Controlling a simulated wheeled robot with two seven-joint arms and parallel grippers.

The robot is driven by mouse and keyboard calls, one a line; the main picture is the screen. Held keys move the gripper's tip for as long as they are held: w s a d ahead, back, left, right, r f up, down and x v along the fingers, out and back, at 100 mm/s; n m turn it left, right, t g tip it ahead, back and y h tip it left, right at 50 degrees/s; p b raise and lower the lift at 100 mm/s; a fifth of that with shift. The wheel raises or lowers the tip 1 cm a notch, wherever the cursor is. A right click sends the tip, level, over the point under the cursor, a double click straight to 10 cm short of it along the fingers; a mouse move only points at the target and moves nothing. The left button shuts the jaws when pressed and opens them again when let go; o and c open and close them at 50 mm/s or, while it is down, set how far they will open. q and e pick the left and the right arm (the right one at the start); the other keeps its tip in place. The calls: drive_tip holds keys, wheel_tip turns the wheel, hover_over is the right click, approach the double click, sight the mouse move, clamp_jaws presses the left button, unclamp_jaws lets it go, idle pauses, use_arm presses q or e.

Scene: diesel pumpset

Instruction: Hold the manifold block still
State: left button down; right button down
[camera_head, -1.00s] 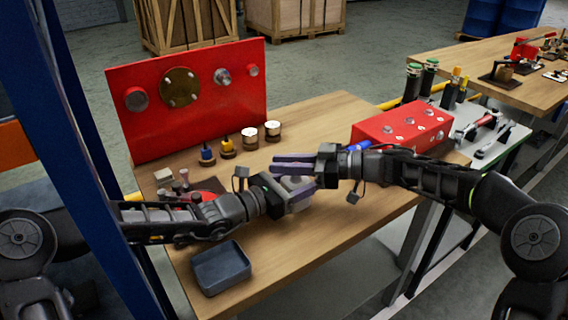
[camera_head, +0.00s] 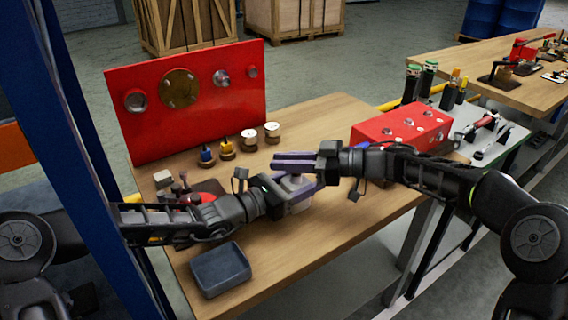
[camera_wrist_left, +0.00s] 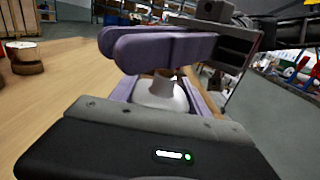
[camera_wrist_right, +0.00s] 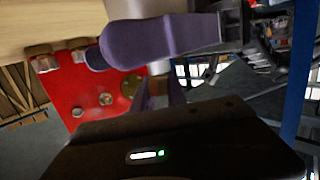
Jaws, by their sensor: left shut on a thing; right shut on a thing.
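A pale grey block, which I take for the manifold block (camera_head: 300,207), is above the front middle of the wooden table. My left gripper (camera_head: 312,188) is shut on it. In the left wrist view its rounded whitish top (camera_wrist_left: 162,93) shows between the purple fingers, with a small brownish piece (camera_wrist_left: 166,74) above it. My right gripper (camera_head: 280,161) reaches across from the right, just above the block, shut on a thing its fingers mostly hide. In the right wrist view a pale cylindrical part (camera_wrist_right: 159,67) shows behind the near finger. Whether the block touches the table is hidden.
A red panel (camera_head: 215,120) with round fittings stands at the back. Several small fittings (camera_head: 227,148) stand before it. A dark tray (camera_head: 221,268) lies at the front left, a red box (camera_head: 400,128) with silver ports at the right.

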use_arm(q)
drive_tip(key=shift+s+f, duration=0.1)
drive_tip(key=shift+f, duration=0.15)
use_arm(e)
drive_tip(key=shift+w+d+r, duration=0.15)
drive_tip(key=shift+w+r, duration=0.05)
drive_tip(key=shift+r, duration=0.15)
drive_tip(key=c, duration=1.7)
unclamp_jaws()
drive_tip(key=o, duration=0.4)
drive_tip(key=shift+s+f, duration=0.15)
drive_tip(key=shift+s, duration=0.05)
drive_tip(key=shift+o, duration=0.2)
use_arm(q)
drive_tip(key=shift+r, duration=0.15)
use_arm(e)
drive_tip(key=v, duration=1.1)
drive_tip(key=shift+d, duration=0.35)
drive_tip(key=shift+s, duration=0.15)
use_arm(q)
drive_tip(key=shift+c, duration=2.3)
unclamp_jaws()
